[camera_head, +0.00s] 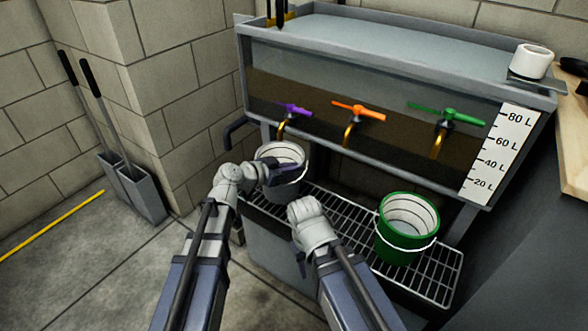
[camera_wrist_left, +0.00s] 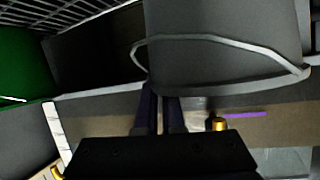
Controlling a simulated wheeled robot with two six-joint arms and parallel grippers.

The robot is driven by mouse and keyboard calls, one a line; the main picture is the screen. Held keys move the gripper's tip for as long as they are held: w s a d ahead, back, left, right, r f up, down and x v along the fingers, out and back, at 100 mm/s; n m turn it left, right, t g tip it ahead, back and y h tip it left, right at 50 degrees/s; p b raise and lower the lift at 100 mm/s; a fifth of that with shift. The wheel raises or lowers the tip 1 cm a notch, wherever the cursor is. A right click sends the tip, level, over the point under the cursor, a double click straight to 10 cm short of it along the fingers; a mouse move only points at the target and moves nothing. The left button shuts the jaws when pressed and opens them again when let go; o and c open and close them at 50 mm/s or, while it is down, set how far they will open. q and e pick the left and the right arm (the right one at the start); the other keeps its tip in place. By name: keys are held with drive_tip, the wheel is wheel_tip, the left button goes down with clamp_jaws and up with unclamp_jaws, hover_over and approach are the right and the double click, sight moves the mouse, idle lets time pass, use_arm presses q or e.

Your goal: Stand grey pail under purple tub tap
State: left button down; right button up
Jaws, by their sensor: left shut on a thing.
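The grey pail (camera_head: 290,188) is upright at the left end of the metal rack, white inside. My left gripper (camera_head: 284,173) is shut on the pail's near side. In the left wrist view the grey pail (camera_wrist_left: 225,40) fills the upper middle, its wire handle crossing its wall. The purple tap (camera_head: 294,109) is on the tub front, its brass spout just above the pail's rim in the head view. I cannot tell whether the pail's base touches the rack. My right gripper (camera_head: 301,263) is mostly hidden by its wrist; its fingers do not show clearly.
A green pail (camera_head: 407,230) stands on the rack (camera_head: 345,228) at the right. The orange tap (camera_head: 358,111) and green tap (camera_head: 446,113) are further right on the tub (camera_head: 390,62). A white cup (camera_head: 530,61) is at the tub's right corner. Rack between the pails is clear.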

use_arm(q)
drive_tip(key=shift+f, duration=0.2)
drive_tip(key=c, duration=1)
unclamp_jaws()
drive_tip(key=shift+r, duration=0.1)
drive_tip(key=shift+r, duration=0.1)
drive_tip(key=p+v, duration=0.5)
drive_tip(key=v, duration=0.7)
drive_tip(key=s+d+f+n+g+y, duration=0.2)
drive_tip(key=s+d+f+g+y, duration=0.3)
drive_tip(key=s+f, duration=0.4)
drive_tip(key=s+a+f+n+g+y, duration=0.1)
drive_tip(key=s+y, duration=0.1)
drive_tip(key=s+a+f+n+g+y, duration=0.1)
drive_tip(key=s+a+f+n+y, duration=0.1)
drive_tip(key=s, duration=0.1)
drive_tip(key=s+a+f+n+g+y, duration=0.1)
drive_tip(key=s+n+g+y, duration=0.1)
drive_tip(key=s, duration=0.1)
drive_tip(key=shift+a+f+y, duration=0.15)
drive_tip(key=shift+a+y, duration=0.05)
drive_tip(key=shift+y, duration=0.1)
